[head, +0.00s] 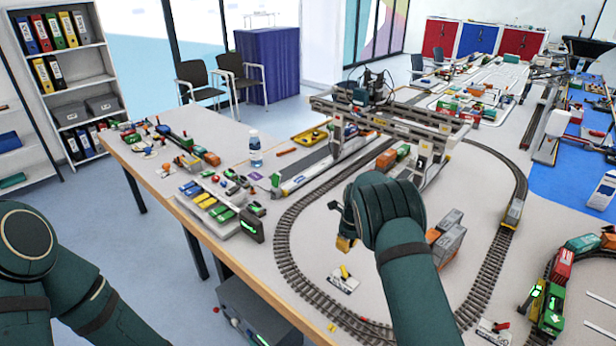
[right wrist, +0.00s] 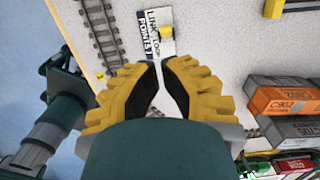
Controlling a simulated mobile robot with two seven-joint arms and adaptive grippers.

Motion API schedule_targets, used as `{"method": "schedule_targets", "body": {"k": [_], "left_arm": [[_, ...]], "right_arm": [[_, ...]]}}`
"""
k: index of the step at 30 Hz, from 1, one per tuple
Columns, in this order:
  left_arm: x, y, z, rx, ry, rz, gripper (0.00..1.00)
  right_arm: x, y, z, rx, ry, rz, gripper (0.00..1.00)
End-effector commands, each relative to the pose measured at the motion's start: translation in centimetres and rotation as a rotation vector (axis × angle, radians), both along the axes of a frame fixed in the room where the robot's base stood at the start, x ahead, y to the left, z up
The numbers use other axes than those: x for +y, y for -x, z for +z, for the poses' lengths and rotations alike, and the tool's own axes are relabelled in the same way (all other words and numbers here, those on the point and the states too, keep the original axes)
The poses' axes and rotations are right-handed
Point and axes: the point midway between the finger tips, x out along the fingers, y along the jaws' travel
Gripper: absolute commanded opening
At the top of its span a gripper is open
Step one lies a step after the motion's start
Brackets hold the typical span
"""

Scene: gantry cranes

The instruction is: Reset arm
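My right arm reaches over the table from the bottom of the head view. Its gripper (head: 345,243) points down above the bare table inside the oval track, with its yellow fingers partly hidden by the wrist. In the right wrist view, the yellow fingers with black pads (right wrist: 160,64) have their tips close together, with nothing between them. A small white card with a yellow piece lies on the table beyond the fingertips (right wrist: 155,32). My left arm bends at the lower left of the head view; its gripper is outside that view.
Model railway track (head: 283,240) loops around the right gripper. A grey gantry crane (head: 390,118) stands behind it. Orange and grey containers (head: 447,243) stand to its right. A water bottle (head: 255,150) and coloured model pieces are on the left of the table.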

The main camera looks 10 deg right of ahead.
Motion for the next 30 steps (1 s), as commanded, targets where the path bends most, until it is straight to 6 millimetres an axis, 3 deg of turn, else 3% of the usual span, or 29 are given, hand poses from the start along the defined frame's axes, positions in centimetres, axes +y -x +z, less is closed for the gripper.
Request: {"method": "schedule_targets", "body": {"k": [5,10,16,23,30], "left_arm": [[0.0,0.0,-0.6,0.001,-0.001,0.000,0.47],[-0.1,0.1,-1.9,0.004,-0.002,-0.002,0.47],[-0.1,0.3,-3.4,0.008,-0.003,-0.004,0.47],[-0.2,0.4,-4.9,0.012,-0.004,-0.007,0.47],[-0.3,0.5,-6.3,0.014,-0.006,-0.009,0.47]], "right_arm": [[-0.1,1.9,-2.5,-0.001,-0.001,0.117,0.00],[0.6,7.0,-7.9,-0.021,-0.001,0.458,0.00],[3.7,14.3,-12.5,-0.088,0.000,0.955,0.00],[8.1,22.1,-14.5,-0.209,0.016,1.484,0.00],[12.5,29.5,-13.9,-0.384,0.074,1.991,0.00]]}}
